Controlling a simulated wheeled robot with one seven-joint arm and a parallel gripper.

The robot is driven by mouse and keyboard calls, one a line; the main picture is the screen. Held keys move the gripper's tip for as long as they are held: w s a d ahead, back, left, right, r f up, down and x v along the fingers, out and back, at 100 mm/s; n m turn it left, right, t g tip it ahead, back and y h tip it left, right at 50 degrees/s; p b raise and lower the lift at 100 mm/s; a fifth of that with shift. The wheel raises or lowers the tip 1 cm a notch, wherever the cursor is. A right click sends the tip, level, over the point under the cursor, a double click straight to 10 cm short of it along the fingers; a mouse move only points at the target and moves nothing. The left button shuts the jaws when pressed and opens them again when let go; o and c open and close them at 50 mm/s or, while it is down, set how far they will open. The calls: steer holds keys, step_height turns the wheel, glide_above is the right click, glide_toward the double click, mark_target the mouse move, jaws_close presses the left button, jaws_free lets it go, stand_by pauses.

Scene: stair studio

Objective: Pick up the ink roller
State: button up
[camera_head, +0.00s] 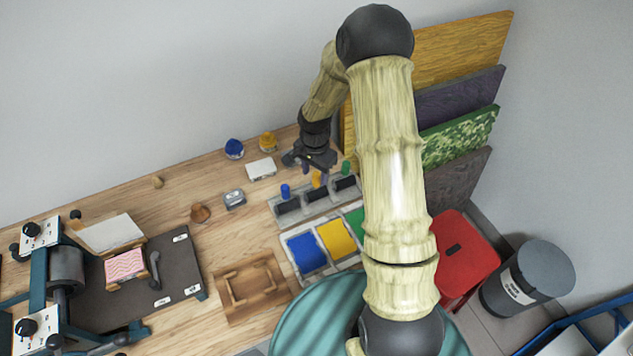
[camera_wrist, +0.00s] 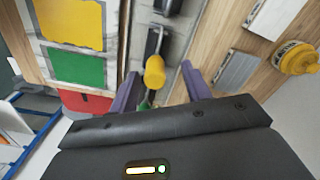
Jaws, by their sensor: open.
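Ink rollers with coloured handles stand in a grey rack (camera_head: 317,205) on the wooden bench: a blue-handled ink roller (camera_head: 285,191), a yellow-handled ink roller (camera_head: 316,180) and a green-handled ink roller (camera_head: 346,167). My gripper (camera_head: 314,171) is over the rack, close to the yellow handle. In the wrist view, my gripper (camera_wrist: 159,72) is open, its two purple fingers pointing toward the rack. The yellow handle (camera_wrist: 154,72) shows between the fingers, with gaps on both sides. The green handle (camera_wrist: 145,105) is partly hidden behind the gripper body.
An ink tray with blue (camera_head: 306,252), yellow (camera_head: 337,238) and green pads lies in front of the rack. A white block (camera_head: 261,168), a grey block (camera_head: 234,199) and ink jars (camera_head: 268,142) stand left of it. Coloured boards (camera_head: 459,137) lean at the right.

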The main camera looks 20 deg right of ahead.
mark_target(317, 182)
steer(key=shift+s+d+f+p, duration=0.1)
steer(key=shift+f+p, duration=0.35)
steer(key=shift+f, duration=0.7)
steer(key=shift+s+d+f+p, duration=0.1)
steer(key=shift+f+p, duration=0.3)
steer(key=shift+f, duration=0.7)
jaws_close()
steer(key=shift+r, duration=0.1)
step_height(317, 182, up, 10)
steer(key=b, duration=0.2)
steer(key=shift+b, duration=0.35)
